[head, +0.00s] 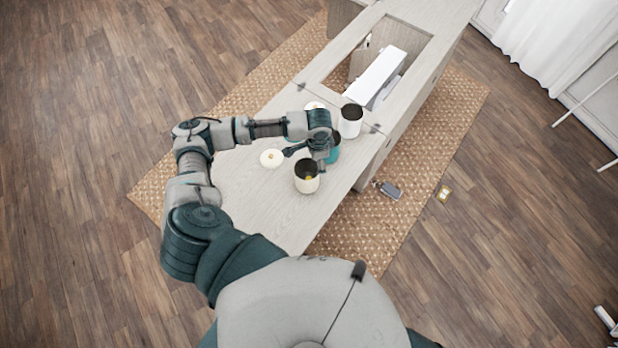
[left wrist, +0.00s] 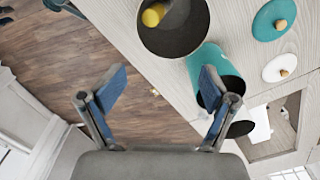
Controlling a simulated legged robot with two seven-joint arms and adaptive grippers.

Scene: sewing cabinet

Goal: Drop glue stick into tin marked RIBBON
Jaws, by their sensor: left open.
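My left gripper (head: 308,154) is open and empty above the cabinet top, close to the tins. In the left wrist view its two blue-padded fingers (left wrist: 161,92) stand wide apart with nothing between them. A white tin (head: 306,185) with a dark inside stands nearest me. A yellow thing (left wrist: 154,14), possibly the glue stick, lies inside it. A teal tin (left wrist: 217,72) stands beside it, partly behind the gripper in the head view. Another white tin (head: 351,123) stands farther back. I cannot read RIBBON on any tin.
A cream lid (head: 271,158) lies left of the tins. The left wrist view shows a teal lid (left wrist: 268,22) and a white lid (left wrist: 280,69). Beyond is the cabinet's opening with a white machine (head: 376,77). A dark pedal-like object (head: 388,190) lies on the rug (head: 420,160).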

